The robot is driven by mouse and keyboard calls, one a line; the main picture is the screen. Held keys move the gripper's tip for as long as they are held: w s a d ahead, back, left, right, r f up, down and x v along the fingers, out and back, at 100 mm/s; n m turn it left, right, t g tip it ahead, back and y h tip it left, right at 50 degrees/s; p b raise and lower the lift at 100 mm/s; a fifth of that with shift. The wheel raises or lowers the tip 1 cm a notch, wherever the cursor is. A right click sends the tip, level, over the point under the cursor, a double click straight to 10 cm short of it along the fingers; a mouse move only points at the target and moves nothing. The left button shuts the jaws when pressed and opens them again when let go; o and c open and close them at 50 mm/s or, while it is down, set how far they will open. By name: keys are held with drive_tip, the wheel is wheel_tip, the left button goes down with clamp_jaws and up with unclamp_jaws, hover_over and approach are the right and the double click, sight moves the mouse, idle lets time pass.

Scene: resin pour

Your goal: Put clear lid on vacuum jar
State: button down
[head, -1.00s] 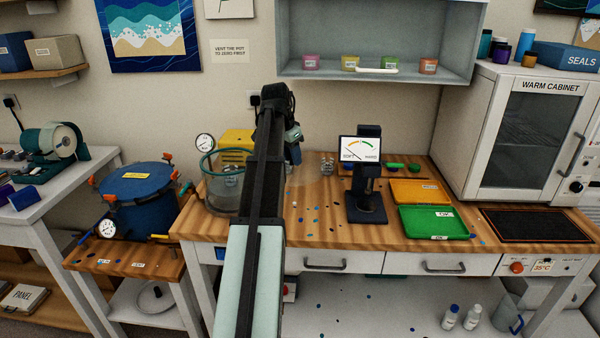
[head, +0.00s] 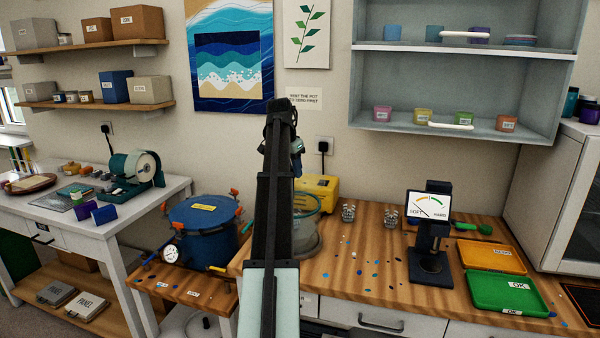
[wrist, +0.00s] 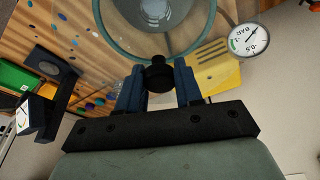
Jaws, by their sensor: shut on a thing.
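In the wrist view my gripper (wrist: 160,76) is shut on the black knob (wrist: 158,79) of the clear lid, whose pane is hard to make out. Beyond the fingers is the vacuum jar, a clear vessel with a teal rim (wrist: 118,48). In the head view the jar (head: 311,241) stands at the left end of the wooden bench, partly hidden behind my arm. My gripper (head: 296,150) shows there above the jar, mostly hidden by the arm. I cannot tell whether the lid touches the rim.
A yellow pump (head: 322,187) stands behind the jar, and a round gauge (wrist: 249,40) is beside it. A blue pressure pot (head: 200,226) is to the left. Glass cups (head: 348,213) and a hardness tester (head: 429,240) stand to the right, with coloured specks between.

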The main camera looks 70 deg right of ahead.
wheel_tip(320, 180, down, 7)
idle(0.8)
drive_tip(key=shift+f, duration=0.4)
idle(0.6)
drive_tip(key=c, duration=0.7)
unclamp_jaws()
drive_tip(key=shift+o, duration=0.2)
drive_tip(key=shift+r, duration=4)
drive_tip(key=shift+f, duration=0.1)
